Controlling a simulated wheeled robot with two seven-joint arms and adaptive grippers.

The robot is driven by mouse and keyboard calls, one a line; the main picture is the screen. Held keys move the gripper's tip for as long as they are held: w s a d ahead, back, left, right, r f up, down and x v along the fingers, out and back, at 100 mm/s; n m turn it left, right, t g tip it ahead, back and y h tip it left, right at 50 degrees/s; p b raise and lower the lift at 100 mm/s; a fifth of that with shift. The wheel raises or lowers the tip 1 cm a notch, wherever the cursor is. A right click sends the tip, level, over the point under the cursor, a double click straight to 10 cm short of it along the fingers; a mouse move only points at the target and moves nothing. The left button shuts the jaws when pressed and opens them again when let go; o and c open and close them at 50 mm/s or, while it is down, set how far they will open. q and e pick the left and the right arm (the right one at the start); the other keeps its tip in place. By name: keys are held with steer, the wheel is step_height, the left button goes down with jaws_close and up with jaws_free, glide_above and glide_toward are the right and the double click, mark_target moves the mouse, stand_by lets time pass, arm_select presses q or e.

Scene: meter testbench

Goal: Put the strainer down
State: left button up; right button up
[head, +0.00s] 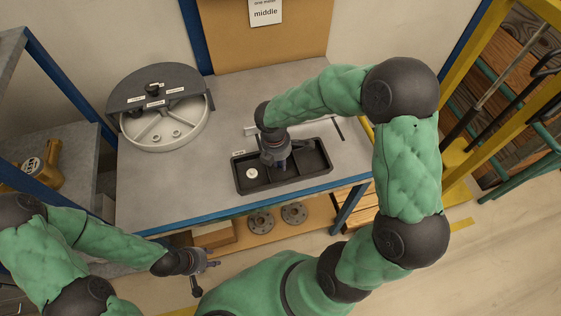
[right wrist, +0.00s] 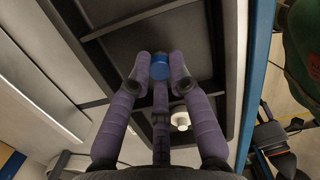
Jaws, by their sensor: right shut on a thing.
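The strainer (right wrist: 159,66) shows in the right wrist view as a small blue round piece between the fingertips of my right gripper (right wrist: 160,78). My right gripper (head: 278,164) points down over the black divided tray (head: 243,183) in the head view and is shut on the strainer. The strainer is hidden by the gripper in the head view. I cannot tell whether it touches the tray floor. My left gripper (head: 205,276) is open and empty, in front of the bench's front edge.
A small white round part (head: 252,173) lies in the tray's left compartment. A large round meter housing (head: 165,128) with a grey lid stands at the back left of the bench (head: 150,190). Flanges (head: 294,213) lie on the lower shelf. A yellow frame stands on the right.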

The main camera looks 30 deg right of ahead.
steer(key=o, duration=0.3)
steer(key=shift+f, duration=0.15)
steer(key=o, duration=0.5)
steer(key=r+p, duration=0.1)
steer(key=r, duration=0.3)
steer(key=a+r+p, duration=0.1)
steer(key=r, duration=0.3)
steer(key=r+p, duration=0.1)
steer(key=r, duration=0.3)
steer(key=shift+w+a+r, duration=0.1)
steer(key=shift+a+r, duration=0.1)
